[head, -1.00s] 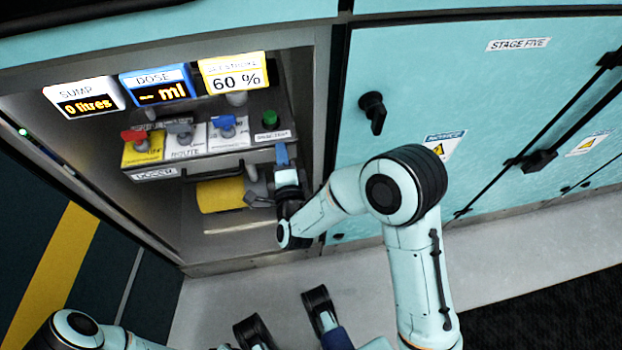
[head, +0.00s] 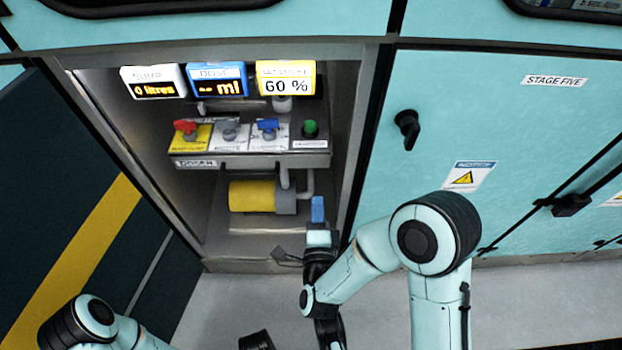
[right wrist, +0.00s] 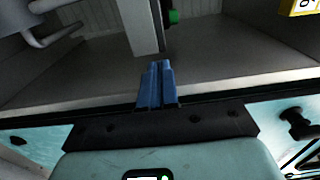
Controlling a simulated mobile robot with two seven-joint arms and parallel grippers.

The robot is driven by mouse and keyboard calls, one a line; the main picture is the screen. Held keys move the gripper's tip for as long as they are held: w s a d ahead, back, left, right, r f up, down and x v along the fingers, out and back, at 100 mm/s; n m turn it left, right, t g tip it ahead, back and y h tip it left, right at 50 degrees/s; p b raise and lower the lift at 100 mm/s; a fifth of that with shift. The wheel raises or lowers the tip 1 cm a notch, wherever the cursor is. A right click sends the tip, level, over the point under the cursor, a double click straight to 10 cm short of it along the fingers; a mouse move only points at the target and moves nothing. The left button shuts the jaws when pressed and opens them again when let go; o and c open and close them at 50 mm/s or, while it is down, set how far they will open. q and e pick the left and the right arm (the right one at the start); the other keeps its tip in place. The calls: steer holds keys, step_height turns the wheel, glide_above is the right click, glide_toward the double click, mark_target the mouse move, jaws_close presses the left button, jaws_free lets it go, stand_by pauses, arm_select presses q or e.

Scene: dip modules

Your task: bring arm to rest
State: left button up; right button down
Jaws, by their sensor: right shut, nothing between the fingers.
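My right gripper (head: 318,208) has blue fingers and is in front of the lower right part of the open cabinet bay in the head view. In the right wrist view its blue fingers (right wrist: 157,84) are together with nothing between them. My right arm bends in from the right side of the head view. My left arm shows at the lower left, but I cannot make out its gripper's fingers.
The bay holds a panel with a red valve handle (head: 186,127), a blue handle (head: 268,125) and a green button (head: 310,128). Three displays stand above, and a yellow cylinder (head: 252,196) sits below. A teal cabinet door (head: 470,120) is at right. Grey floor (head: 230,300) lies in front.

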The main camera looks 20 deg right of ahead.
steer(key=s+d+f+n+g+y+p, duration=0.1)
steer(key=s+f+n+g+y+p, duration=0.55)
steer(key=n+p, duration=0.5)
arm_select(q)
steer(key=s+d+r+p, duration=0.1)
steer(key=d+r+p, duration=0.2)
steer(key=r, duration=1.1)
steer(key=s+d+r+m+g+h+p, duration=0.1)
steer(key=d+r+p, duration=0.2)
steer(key=r+p, duration=0.7)
step_height(320, 180, up, 4)
steer(key=shift+s+d+f+h, duration=0.1)
steer(key=shift+s+d+h, duration=0.1)
steer(key=shift+s+h, duration=0.1)
arm_select(e)
steer(key=s+a+f+n+g+y, duration=0.1)
steer(key=s+n+g, duration=0.4)
steer(key=s+g, duration=0.7)
steer(key=s+f+y, duration=0.1)
steer(key=s, duration=0.7)
steer(key=shift+s+a, duration=0.2)
steer(key=shift+s, duration=0.2)
steer(key=shift+n, duration=0.25)
